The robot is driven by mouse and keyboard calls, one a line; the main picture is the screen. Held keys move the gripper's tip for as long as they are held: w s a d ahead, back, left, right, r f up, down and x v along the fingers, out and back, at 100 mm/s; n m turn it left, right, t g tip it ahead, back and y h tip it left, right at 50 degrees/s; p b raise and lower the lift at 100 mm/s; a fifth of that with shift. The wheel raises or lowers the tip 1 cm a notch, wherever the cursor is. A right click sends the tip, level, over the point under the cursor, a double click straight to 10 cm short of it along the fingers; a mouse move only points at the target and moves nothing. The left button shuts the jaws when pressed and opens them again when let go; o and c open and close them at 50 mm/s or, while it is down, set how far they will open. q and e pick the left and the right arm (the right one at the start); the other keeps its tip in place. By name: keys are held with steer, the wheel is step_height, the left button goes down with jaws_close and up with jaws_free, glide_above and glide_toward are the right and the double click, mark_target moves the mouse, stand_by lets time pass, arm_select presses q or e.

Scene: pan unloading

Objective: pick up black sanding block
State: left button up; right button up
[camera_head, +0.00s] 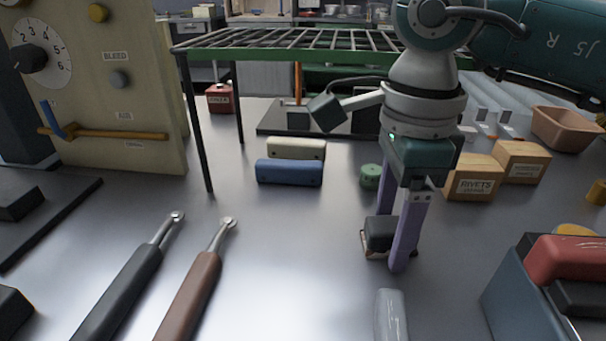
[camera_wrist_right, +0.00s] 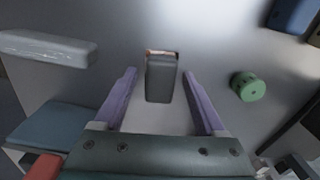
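The black sanding block (camera_head: 378,234) sits on the table right of centre in the head view, with a thin brownish layer under its dark body. It also shows in the right wrist view (camera_wrist_right: 161,82), in the middle between the fingers. My right gripper (camera_head: 392,243) points down over it with its purple fingers apart. In the right wrist view the open right gripper (camera_wrist_right: 160,76) has one finger on each side of the block, with a gap on both sides. The front finger hides part of the block in the head view. My left gripper is not in view.
A green round piece (camera_head: 370,176) stands behind the block, and a grey rounded bar (camera_head: 390,316) lies in front. Cardboard boxes (camera_head: 473,180) and a blue-grey bin (camera_head: 518,296) are to the right. A green rack (camera_head: 290,46) stands behind. The table's middle is clear.

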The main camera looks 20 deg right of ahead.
mark_target(393, 224)
jaws_close()
stand_by(0.3)
steer(key=shift+r, duration=0.5)
step_height(393, 224, up, 19)
steer(key=p, duration=0.2)
steer(key=shift+p, duration=0.4)
